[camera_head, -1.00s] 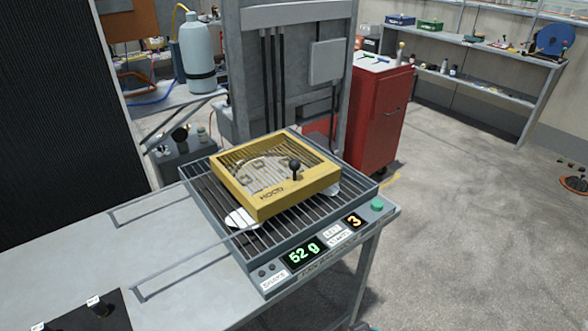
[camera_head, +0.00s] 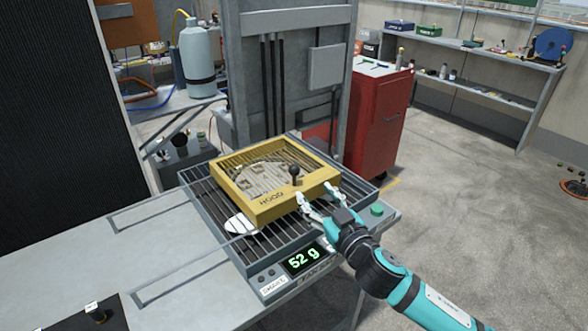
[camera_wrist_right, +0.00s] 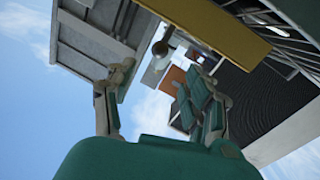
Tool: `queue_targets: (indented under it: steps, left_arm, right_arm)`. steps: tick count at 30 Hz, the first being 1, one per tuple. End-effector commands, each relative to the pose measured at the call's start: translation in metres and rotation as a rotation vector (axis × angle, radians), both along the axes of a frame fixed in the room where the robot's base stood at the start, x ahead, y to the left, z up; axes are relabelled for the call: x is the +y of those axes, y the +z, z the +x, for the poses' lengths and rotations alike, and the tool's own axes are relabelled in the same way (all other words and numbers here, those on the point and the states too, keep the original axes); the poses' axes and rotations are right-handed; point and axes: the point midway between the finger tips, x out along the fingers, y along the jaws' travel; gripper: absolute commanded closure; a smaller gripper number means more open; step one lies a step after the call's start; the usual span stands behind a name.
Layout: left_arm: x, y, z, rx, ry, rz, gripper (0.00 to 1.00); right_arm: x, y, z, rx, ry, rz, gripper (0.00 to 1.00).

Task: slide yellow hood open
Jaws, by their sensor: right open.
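The yellow hood (camera_head: 262,212), a square frame with a see-through slatted top, sits on the grey grated bench unit (camera_head: 222,262). A black ball knob (camera_head: 295,170) stands up near its front right part. My right gripper (camera_head: 316,196) is open and empty at the hood's front edge, its fingers spread, just short of the knob. In the right wrist view the knob (camera_wrist_right: 160,47) shows between and beyond the open fingers, with the hood's yellow edge (camera_wrist_right: 205,30) above. Whether a finger touches the hood cannot be told. My left gripper is not in view.
A white plate-like piece (camera_head: 240,224) sticks out under the hood's left side. The unit's front has a display (camera_head: 304,258) reading 52 g and a green button (camera_head: 377,209). A grey column (camera_head: 250,100) stands behind. The table (camera_head: 90,250) at left is mostly clear.

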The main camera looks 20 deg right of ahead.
Motion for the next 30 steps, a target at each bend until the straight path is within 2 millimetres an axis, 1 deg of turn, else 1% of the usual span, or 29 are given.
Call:
queue_targets:
  steps: [1, 9, 12, 15, 18, 21, 30]
  left_arm:
    - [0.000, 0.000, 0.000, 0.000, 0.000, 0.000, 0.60]
    - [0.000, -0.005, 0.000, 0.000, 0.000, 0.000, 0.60]
    - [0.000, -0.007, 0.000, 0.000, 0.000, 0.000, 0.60]
    - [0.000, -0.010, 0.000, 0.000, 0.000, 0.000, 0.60]
    - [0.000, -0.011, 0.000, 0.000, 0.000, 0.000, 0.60]
    - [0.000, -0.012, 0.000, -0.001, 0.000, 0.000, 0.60]
    - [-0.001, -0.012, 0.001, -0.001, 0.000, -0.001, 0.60]
  right_arm:
    - [0.001, 0.002, 0.012, -0.003, -0.001, 0.001, 0.47]
    - [0.010, 0.000, 0.069, -0.002, -0.003, -0.001, 0.47]
    - [0.013, 0.000, 0.087, -0.001, -0.002, 0.001, 0.47]
    - [0.015, -0.001, 0.101, 0.000, -0.001, 0.001, 0.47]
    - [0.017, -0.001, 0.111, 0.001, -0.001, 0.001, 0.47]
    - [0.018, -0.001, 0.117, 0.001, -0.001, 0.001, 0.47]
    - [0.018, -0.001, 0.118, 0.002, -0.001, 0.002, 0.47]
